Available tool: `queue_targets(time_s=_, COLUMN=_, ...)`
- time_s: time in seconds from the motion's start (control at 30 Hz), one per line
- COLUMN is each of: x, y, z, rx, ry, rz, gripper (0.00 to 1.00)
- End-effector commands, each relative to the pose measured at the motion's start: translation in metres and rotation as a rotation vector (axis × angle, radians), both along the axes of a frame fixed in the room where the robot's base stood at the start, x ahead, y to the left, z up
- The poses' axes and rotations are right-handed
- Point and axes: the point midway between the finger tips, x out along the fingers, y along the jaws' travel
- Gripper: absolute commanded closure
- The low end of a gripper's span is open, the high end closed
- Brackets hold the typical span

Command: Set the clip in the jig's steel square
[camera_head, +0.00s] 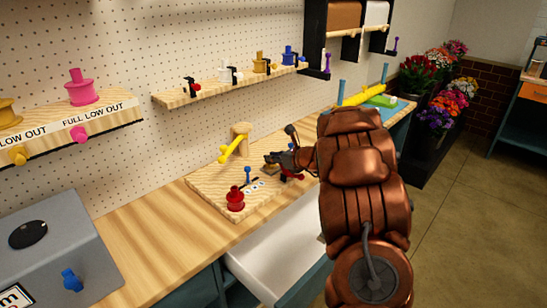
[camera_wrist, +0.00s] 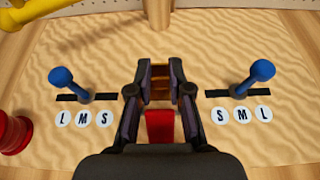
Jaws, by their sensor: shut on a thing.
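My gripper (camera_head: 283,160) is over the wooden jig board (camera_head: 212,185), and its fingers point away from me in the wrist view (camera_wrist: 160,72). It is shut on a red piece, which I take to be the clip (camera_wrist: 160,126); it shows between the fingers. In the head view a bit of red and black shows at the gripper, mostly hidden by it. Brown bands show between the fingertips in the wrist view, and I cannot tell what they belong to. I cannot make out the steel square; the gripper covers the board's middle.
Blue levers (camera_wrist: 62,80) (camera_wrist: 256,80) flank the gripper beside lettered discs. A red spool (camera_head: 235,199), a wooden post (camera_head: 241,130) and a yellow lever (camera_head: 232,149) stand on the board. A white drawer (camera_head: 275,250) is open below. A shelf (camera_head: 230,86) hangs above.

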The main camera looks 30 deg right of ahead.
Motion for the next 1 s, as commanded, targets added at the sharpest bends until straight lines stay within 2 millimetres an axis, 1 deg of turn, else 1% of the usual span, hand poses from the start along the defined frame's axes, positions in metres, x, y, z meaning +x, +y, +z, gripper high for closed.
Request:
queue_targets(time_s=0.23, x=0.000, y=0.000, z=0.000, rx=0.001, ry=-0.001, rz=0.001, gripper=1.00)
queue_targets(time_s=0.83, x=0.000, y=0.001, z=-0.013, rx=0.002, ry=0.000, rz=0.002, gripper=1.00)
queue_targets(time_s=0.87, x=0.000, y=0.001, z=-0.014, rx=0.002, ry=0.001, rz=0.002, gripper=0.79)
queue_targets(time_s=1.0, x=0.000, y=0.001, z=-0.015, rx=0.002, ry=0.004, rz=0.002, gripper=0.65)
